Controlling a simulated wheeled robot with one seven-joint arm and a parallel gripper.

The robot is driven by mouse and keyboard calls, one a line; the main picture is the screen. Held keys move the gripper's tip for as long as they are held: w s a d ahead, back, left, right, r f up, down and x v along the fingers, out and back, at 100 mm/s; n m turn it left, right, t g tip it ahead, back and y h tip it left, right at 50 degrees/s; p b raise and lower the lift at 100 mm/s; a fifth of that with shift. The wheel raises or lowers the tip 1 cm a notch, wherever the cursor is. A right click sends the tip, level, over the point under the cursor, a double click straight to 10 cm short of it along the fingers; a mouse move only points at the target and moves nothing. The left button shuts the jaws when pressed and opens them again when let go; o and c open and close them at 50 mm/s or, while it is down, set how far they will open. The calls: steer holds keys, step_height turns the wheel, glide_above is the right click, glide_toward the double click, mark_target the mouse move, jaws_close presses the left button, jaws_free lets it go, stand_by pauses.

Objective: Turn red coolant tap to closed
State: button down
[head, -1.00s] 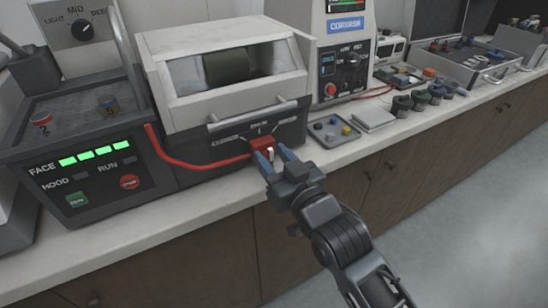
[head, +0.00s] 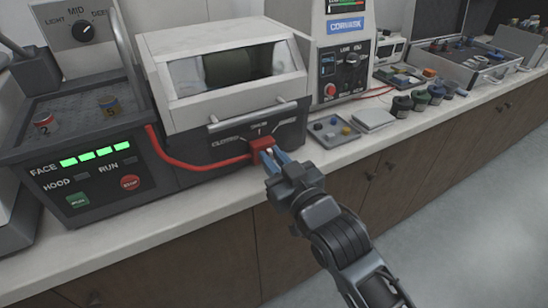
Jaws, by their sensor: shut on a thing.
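The red coolant tap (head: 262,143) is on the front of the white-lidded machine (head: 222,70), at the end of a red hose (head: 195,164). My gripper (head: 272,156) reaches it from the lower right. Its blue fingers are shut on the tap's handle, which is mostly hidden between them. A small pale piece shows between the fingertips. Labels stand to the left, above and to the right of the tap, too small to read surely. I cannot tell the exact angle of the handle.
A control unit with lit green bars (head: 95,155) stands at left. Several dark jars (head: 420,99) stand farther right. The counter's front edge (head: 215,222) runs below my gripper.

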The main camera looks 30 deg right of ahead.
steer(key=n, duration=0.1)
steer(key=n+p, duration=0.1)
steer(key=n, duration=0.1)
steer(key=shift+a+n, duration=0.25)
steer(key=shift+n, duration=0.15)
steer(key=shift+a+f+n+p, duration=0.1)
steer(key=shift+n+p, duration=0.4)
steer(key=shift+n, duration=0.45)
steer(key=shift+a+f+n+p, duration=0.1)
steer(key=shift+n+p, duration=0.35)
steer(key=shift+n, duration=0.5)
steer(key=c, duration=1.1)
jaws_free()
steer(key=shift+o, duration=0.2)
steer(key=s+b, duration=0.1)
steer(key=s, duration=0.6)
steer(key=shift+s, duration=0.4)
steer(key=shift+f, duration=0.1)
